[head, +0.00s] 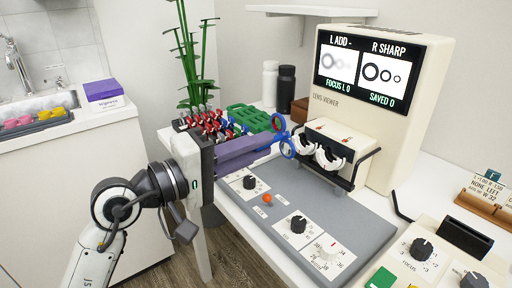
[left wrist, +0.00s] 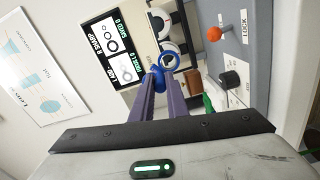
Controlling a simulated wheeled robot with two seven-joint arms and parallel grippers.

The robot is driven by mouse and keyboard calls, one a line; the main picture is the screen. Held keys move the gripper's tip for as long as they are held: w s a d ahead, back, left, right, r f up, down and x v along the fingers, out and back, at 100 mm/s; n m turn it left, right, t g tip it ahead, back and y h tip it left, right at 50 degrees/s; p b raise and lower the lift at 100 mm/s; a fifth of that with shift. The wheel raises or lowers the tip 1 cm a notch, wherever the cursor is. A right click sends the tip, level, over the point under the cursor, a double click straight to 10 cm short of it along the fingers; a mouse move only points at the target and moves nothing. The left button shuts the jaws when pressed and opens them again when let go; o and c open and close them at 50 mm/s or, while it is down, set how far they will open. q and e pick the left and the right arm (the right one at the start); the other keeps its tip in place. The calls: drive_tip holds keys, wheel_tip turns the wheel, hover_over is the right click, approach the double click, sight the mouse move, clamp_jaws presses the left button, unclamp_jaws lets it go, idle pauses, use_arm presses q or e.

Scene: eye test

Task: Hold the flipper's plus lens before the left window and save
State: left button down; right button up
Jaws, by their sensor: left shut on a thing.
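My left gripper (head: 274,140) has long purple fingers and is shut on the blue flipper (head: 288,149), which has a ring at each end. The left wrist view also shows the flipper (left wrist: 171,62) at the fingertips. The flipper is just left of the lens viewer's white left window dial (head: 303,145); I cannot tell whether it overlaps the window. Which ring is the plus lens is not readable. The right window dial (head: 329,159) is beside it. The screen (head: 361,69) reads "L ADD -", "R SHARP", "FOCUS L 0", "SAVED 0"; its left rings are blurred. My right gripper is out of view.
A grey panel (head: 262,225) with knobs and an orange-topped lock lever (head: 267,199) lies below the gripper. A green button (head: 380,279) is at the bottom. A green rack (head: 250,117) and red-and-black pieces stand behind the fingers. Black and white bottles stand farther back.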

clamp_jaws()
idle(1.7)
